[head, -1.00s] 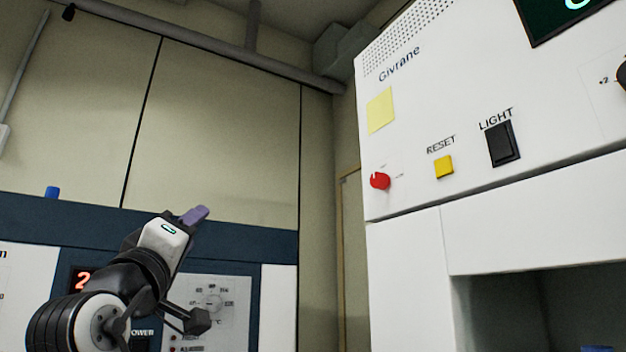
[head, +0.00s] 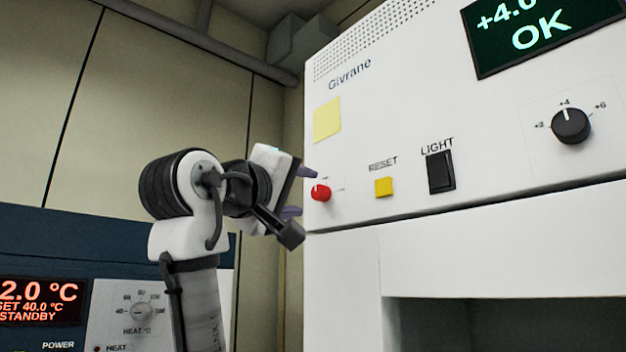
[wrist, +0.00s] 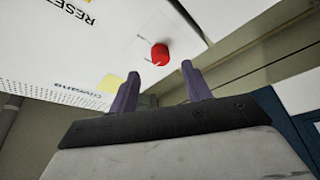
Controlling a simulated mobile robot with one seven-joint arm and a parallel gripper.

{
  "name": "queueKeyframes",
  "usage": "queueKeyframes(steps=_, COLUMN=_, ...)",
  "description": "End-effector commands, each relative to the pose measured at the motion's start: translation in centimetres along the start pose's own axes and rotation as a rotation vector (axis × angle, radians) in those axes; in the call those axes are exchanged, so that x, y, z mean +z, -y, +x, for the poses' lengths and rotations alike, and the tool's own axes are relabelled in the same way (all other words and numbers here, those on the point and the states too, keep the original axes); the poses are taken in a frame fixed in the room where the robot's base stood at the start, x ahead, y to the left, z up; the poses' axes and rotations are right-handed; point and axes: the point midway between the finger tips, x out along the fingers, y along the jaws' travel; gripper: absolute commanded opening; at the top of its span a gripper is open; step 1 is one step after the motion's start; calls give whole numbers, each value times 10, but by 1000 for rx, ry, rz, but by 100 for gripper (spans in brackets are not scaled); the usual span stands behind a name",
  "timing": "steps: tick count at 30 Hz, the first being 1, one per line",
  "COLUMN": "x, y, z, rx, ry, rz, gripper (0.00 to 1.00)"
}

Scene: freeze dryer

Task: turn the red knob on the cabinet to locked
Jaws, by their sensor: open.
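The red knob (head: 320,193) sits low on the left side of the white cabinet's (head: 410,240) front panel, below a yellow note. Small marks lie above and to the right of it, too small to read. My gripper (head: 301,192) is just left of the knob in the head view, its purple fingers spread above and below the knob's level and pointing at the panel. In the wrist view the knob (wrist: 160,54) shows beyond the open fingers (wrist: 160,88), between them and apart from them. The gripper is empty.
Right of the knob are a yellow RESET button (head: 383,187), a black LIGHT switch (head: 440,171) and a black dial (head: 571,126). A display (head: 540,35) reads OK. A dark blue unit (head: 60,240) with a red readout stands at the left.

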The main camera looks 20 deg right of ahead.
Motion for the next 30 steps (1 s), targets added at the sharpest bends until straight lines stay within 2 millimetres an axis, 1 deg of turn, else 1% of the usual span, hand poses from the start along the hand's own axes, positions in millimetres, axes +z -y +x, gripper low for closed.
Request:
queueKeyframes(steps=1, x=-3, y=-3, z=12, rx=-2, ry=2, rz=-2, gripper=49)
queueKeyframes(steps=3, x=-2, y=-3, z=24, rx=-1, ry=0, rz=-1, gripper=49)
queueKeyframes(steps=6, x=-2, y=-2, z=38, rx=-1, ry=0, rz=-2, gripper=49)
queueKeyframes(steps=9, x=-2, y=-1, z=47, rx=-1, ry=-1, rz=-1, gripper=49)
queueKeyframes(steps=13, x=-1, y=0, z=52, rx=1, ry=-2, rz=0, gripper=49)
queueKeyframes(steps=20, x=-1, y=1, z=53, rx=0, ry=-2, rz=0, gripper=49)
queueKeyframes(steps=21, x=-1, y=0, z=52, rx=0, ry=-2, rz=0, gripper=47)
queueKeyframes(steps=30, x=-1, y=0, z=52, rx=0, ry=-2, rz=0, gripper=8)
